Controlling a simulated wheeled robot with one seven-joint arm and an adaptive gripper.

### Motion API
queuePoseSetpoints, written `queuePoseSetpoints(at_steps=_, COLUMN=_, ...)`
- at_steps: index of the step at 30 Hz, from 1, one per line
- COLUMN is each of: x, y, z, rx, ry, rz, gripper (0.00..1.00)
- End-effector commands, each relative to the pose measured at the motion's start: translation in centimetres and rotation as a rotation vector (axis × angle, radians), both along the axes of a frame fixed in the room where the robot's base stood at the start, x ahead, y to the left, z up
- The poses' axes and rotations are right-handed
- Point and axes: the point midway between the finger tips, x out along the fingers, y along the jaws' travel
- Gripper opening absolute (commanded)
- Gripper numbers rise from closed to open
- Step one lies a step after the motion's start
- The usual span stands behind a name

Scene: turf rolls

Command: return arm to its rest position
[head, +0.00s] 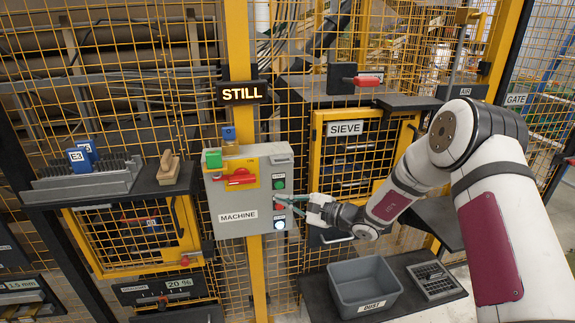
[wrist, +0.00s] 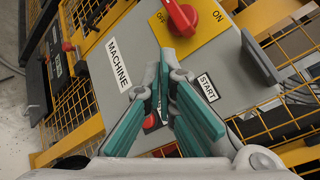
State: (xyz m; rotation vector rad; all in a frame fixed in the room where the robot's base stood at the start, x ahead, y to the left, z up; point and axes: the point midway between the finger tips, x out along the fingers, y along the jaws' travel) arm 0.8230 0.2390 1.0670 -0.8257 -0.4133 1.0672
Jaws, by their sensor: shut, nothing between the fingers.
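My gripper (head: 290,204) is at the front of the grey machine control box (head: 227,198). The arm reaches in from the right in the head view. In the wrist view, the teal-padded fingers (wrist: 168,85) come together over the box face between the MACHINE label and the START label, with nothing between them. They partly cover a red button (wrist: 150,122). I cannot tell whether the fingertips touch the box. The red rotary switch (wrist: 180,16) sits on a yellow plate marked ON and OFF. A white lit button (head: 279,223) shows low on the box.
A lit STILL sign (head: 242,92) hangs above the box on a yellow post. A grey DUST bin (head: 364,286) stands on a low shelf below my gripper. The SIEVE cabinet (head: 362,160) is behind the forearm. Yellow mesh fencing surrounds the area.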

Motion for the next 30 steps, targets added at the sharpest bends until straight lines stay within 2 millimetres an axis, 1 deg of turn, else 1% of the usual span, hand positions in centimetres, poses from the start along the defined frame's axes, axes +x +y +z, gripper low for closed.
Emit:
queuePoseSetpoints(at_steps=1, x=-0.6, y=0.2, z=1.3, rx=-0.019, ry=-0.018, rz=0.028, gripper=0.00)
queuePoseSetpoints(at_steps=5, x=-3.5, y=0.8, z=5.1, rx=-0.106, ry=-0.071, rz=0.140, gripper=0.00)
queuePoseSetpoints(at_steps=6, x=-4.7, y=0.9, z=6.3, rx=-0.140, ry=-0.088, rz=0.180, gripper=0.00)
queuePoseSetpoints(at_steps=9, x=-7.8, y=0.9, z=9.0, rx=-0.235, ry=-0.132, rz=0.274, gripper=0.00)
queuePoseSetpoints(at_steps=14, x=-12.8, y=-0.1, z=12.3, rx=-0.399, ry=-0.194, rz=0.402, gripper=0.00)
queuePoseSetpoints(at_steps=18, x=-17.2, y=-1.7, z=14.5, rx=-0.554, ry=-0.245, rz=0.490, gripper=0.00)
queuePoseSetpoints(at_steps=20, x=-19.0, y=-2.5, z=15.3, rx=-0.624, ry=-0.267, rz=0.523, gripper=0.00)
queuePoseSetpoints(at_steps=24, x=-23.0, y=-5.0, z=16.8, rx=-0.791, ry=-0.313, rz=0.580, gripper=0.00)
queuePoseSetpoints(at_steps=26, x=-24.7, y=-6.2, z=17.4, rx=-0.864, ry=-0.332, rz=0.599, gripper=0.00)
queuePoseSetpoints(at_steps=30, x=-28.3, y=-9.3, z=18.4, rx=-1.038, ry=-0.375, rz=0.628, gripper=0.00)
